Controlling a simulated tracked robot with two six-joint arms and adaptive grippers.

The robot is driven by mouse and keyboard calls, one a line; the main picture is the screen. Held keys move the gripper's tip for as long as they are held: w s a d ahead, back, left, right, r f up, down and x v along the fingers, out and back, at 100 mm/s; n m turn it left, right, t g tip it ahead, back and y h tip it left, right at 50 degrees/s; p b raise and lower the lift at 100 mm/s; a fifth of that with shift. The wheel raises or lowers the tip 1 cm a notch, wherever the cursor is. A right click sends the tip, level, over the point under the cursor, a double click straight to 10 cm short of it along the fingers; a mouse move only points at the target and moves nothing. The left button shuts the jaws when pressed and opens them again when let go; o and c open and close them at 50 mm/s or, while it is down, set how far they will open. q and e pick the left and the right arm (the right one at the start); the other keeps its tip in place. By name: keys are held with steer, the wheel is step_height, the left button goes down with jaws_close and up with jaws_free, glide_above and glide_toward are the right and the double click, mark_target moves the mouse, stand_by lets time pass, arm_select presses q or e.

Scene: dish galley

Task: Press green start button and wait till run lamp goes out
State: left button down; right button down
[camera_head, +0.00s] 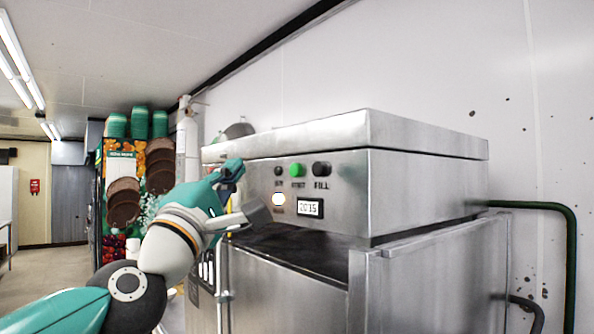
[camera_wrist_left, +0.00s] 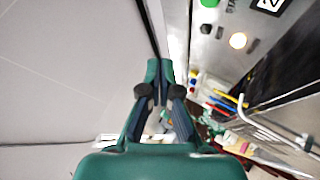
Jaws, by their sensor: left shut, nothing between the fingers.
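The green start button (camera_head: 298,170) is on the steel front panel of the dish machine (camera_head: 420,190). It also shows at the top edge of the left wrist view (camera_wrist_left: 209,3). Below it a round lamp (camera_head: 279,199) glows warm white; it is bright in the left wrist view too (camera_wrist_left: 238,40). A small display (camera_head: 310,208) beside it reads what looks like 20:15. My left gripper (camera_head: 238,166) is shut and empty, left of the panel's buttons and apart from the green button. My right gripper is not in view.
A black FILL button (camera_head: 321,169) sits right of the green one, and a small dark button (camera_head: 278,171) sits left of it. The machine's lid edge (camera_head: 300,138) overhangs the panel. A green pipe (camera_head: 570,250) runs at the right. Open floor (camera_head: 50,265) lies at the left.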

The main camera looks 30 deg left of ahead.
mark_target(295, 170)
arm_select(q)
steer(key=w+d+p, duration=0.1)
steer(key=w+d, duration=0.2)
steer(key=w, duration=0.4)
steer(key=shift+w, duration=0.2)
stand_by(1.3)
steer(key=shift+w+d, duration=0.15)
steer(key=shift+w, duration=0.3)
steer(key=shift+w+d, duration=0.15)
steer(key=shift+w, duration=0.25)
stand_by(0.7)
steer(key=shift+s, duration=0.2)
steer(key=shift+s+a, duration=0.3)
steer(key=shift+s, duration=0.35)
